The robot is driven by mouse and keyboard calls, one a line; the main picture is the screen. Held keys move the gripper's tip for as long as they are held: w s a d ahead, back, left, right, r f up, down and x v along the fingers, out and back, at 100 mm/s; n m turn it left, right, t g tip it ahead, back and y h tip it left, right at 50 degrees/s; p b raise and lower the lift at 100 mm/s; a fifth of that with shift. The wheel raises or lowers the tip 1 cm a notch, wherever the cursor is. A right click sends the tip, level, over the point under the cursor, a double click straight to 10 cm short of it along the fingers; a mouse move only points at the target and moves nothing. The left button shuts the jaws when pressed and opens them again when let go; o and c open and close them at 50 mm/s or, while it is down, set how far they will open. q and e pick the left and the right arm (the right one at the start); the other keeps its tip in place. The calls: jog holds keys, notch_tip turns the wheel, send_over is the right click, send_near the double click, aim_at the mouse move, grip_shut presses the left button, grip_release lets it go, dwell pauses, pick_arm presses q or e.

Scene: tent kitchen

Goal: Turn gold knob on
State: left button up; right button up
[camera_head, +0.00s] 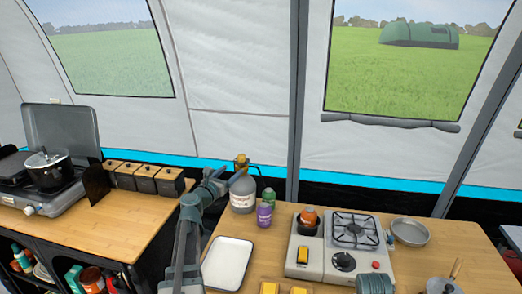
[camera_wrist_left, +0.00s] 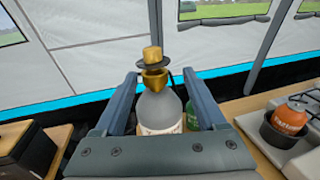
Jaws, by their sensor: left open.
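The gold knob (camera_head: 241,159) tops a grey bottle (camera_head: 243,197) with a pale label, standing upright at the back left of the right-hand wooden table. In the left wrist view the gold knob (camera_wrist_left: 152,55) sits above a dark disc and a gold collar on the bottle (camera_wrist_left: 162,110). My left gripper (camera_head: 226,181) is open beside the bottle's upper part. In the wrist view the two fingers of my left gripper (camera_wrist_left: 161,76) stand apart, with the bottle and knob showing between them. I cannot tell whether either finger touches.
A purple bottle (camera_head: 264,215) and green bottle (camera_head: 269,196) stand close right of the grey bottle. A white tray (camera_head: 228,264) lies in front. A stove (camera_head: 337,263) and pan (camera_head: 409,233) are to the right. Dark boxes (camera_head: 146,180) stand left, on another counter.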

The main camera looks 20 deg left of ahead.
aim_at(241, 158)
pick_arm(q)
jog(key=shift+n+y, duration=0.3)
jog(key=shift+n, duration=0.1)
jog(key=w, duration=0.4)
jog(key=w+a, duration=0.1)
jog(key=w, duration=0.9)
jog(key=shift+w+a+r, duration=0.2)
jog(key=shift+w+a, duration=0.05)
jog(key=shift+a, duration=0.1)
grip_shut()
